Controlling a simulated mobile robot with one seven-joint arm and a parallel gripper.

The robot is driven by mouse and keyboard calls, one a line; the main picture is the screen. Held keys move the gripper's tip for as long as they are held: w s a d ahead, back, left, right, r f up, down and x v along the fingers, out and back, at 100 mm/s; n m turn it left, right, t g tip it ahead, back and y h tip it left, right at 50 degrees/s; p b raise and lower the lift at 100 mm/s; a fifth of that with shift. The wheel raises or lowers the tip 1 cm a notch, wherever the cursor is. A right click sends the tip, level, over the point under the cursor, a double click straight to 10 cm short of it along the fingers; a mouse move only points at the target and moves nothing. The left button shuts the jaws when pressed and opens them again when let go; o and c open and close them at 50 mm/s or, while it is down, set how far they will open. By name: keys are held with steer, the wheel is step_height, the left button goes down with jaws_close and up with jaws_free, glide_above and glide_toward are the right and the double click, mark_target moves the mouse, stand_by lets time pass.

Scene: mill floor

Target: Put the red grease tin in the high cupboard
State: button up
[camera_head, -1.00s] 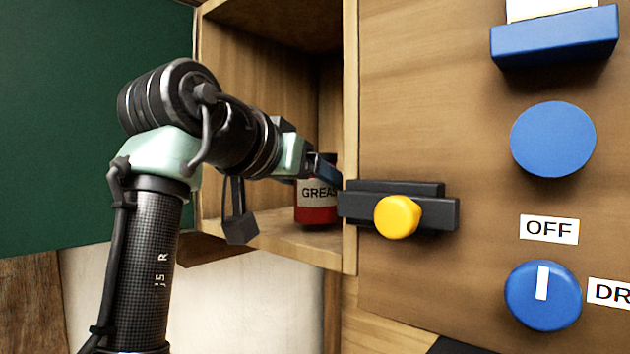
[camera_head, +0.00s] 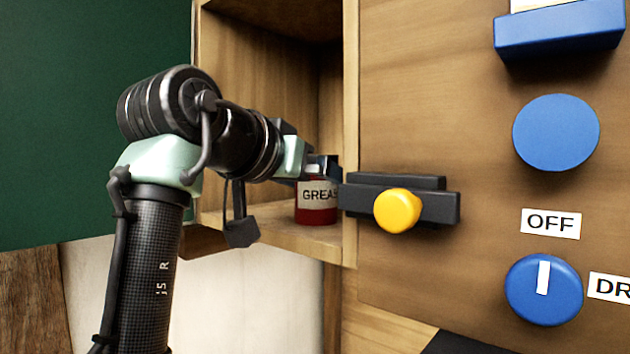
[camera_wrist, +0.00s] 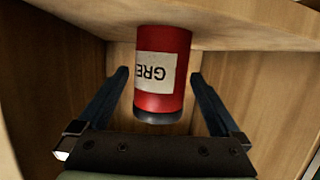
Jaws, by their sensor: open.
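The red grease tin (camera_head: 317,203) stands upright on the floor of the open wooden cupboard (camera_head: 268,70), near its right wall. Its white label reads GREAS in the head view, partly cut off by the cupboard's front edge. In the wrist view the tin (camera_wrist: 163,75) appears upside down on the cupboard board, with its dark end toward me. My gripper (camera_wrist: 164,82) is open, with one finger on each side of the tin and a visible gap on both sides. In the head view my gripper (camera_head: 318,170) is at the tin's upper part, its fingertips partly hidden.
A dark latch bar with a yellow knob (camera_head: 398,210) sticks out just right of the cupboard opening. Blue knobs (camera_head: 556,134) and an OFF label are farther right on the wooden panel. A green door or panel (camera_head: 90,120) is at the left.

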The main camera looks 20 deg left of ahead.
steer(key=b+v, duration=0.6)
steer(key=v, duration=0.6)
steer(key=shift+b, duration=0.35)
